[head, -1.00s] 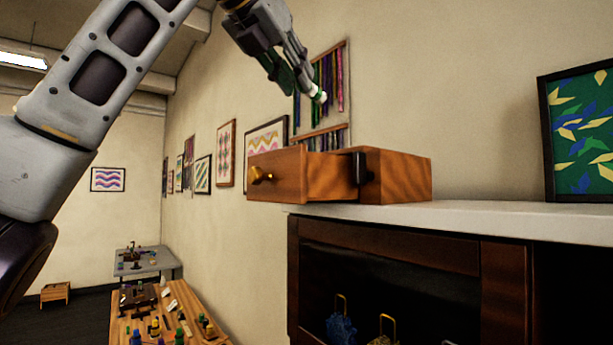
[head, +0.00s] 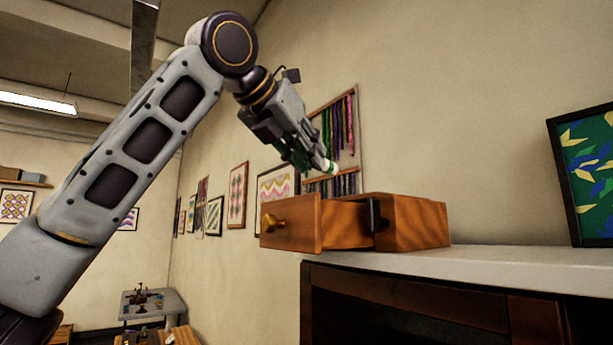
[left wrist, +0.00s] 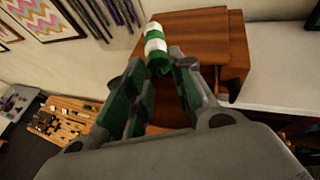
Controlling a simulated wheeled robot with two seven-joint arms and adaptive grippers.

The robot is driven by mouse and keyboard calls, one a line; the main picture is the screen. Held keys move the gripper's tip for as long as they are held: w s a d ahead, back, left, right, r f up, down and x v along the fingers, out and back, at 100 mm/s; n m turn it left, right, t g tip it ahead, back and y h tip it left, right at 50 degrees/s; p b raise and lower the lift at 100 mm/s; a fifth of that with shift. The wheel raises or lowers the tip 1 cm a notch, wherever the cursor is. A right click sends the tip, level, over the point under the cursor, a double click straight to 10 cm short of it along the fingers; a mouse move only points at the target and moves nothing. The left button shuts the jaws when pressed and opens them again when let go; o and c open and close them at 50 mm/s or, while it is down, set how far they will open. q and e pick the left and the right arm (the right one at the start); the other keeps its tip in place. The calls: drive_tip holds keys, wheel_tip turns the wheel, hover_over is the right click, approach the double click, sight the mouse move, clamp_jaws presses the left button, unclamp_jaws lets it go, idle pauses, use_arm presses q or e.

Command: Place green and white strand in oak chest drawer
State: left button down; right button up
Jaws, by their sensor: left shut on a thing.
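The green and white strand (head: 331,167) is a short banded piece at the fingertips of my left gripper (head: 314,160). In the left wrist view the strand (left wrist: 156,46) sticks out past the fingers, which are shut on its near end. The oak chest (head: 415,222) is a small wooden box on a pale shelf top. Its drawer (head: 291,224), with a brass knob (head: 275,223), is pulled out to the left. The strand is just above the drawer in the head view, apart from it. The inside of the drawer is hidden. My right gripper is not in view.
The pale shelf top (head: 480,263) runs right from the chest over a dark cabinet. A framed leaf picture (head: 590,175) stands on it. Hanging cords (head: 338,130) and framed pictures are on the wall behind. Tables with small items stand at the lower left.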

use_arm(q)
wheel_tip(320, 180, down, 4)
drive_tip(key=shift+f, duration=0.1)
idle(0.7)
drive_tip(key=shift+f, duration=0.3)
drive_tip(key=c, duration=1.2)
unclamp_jaws()
drive_tip(key=shift+r, duration=0.1)
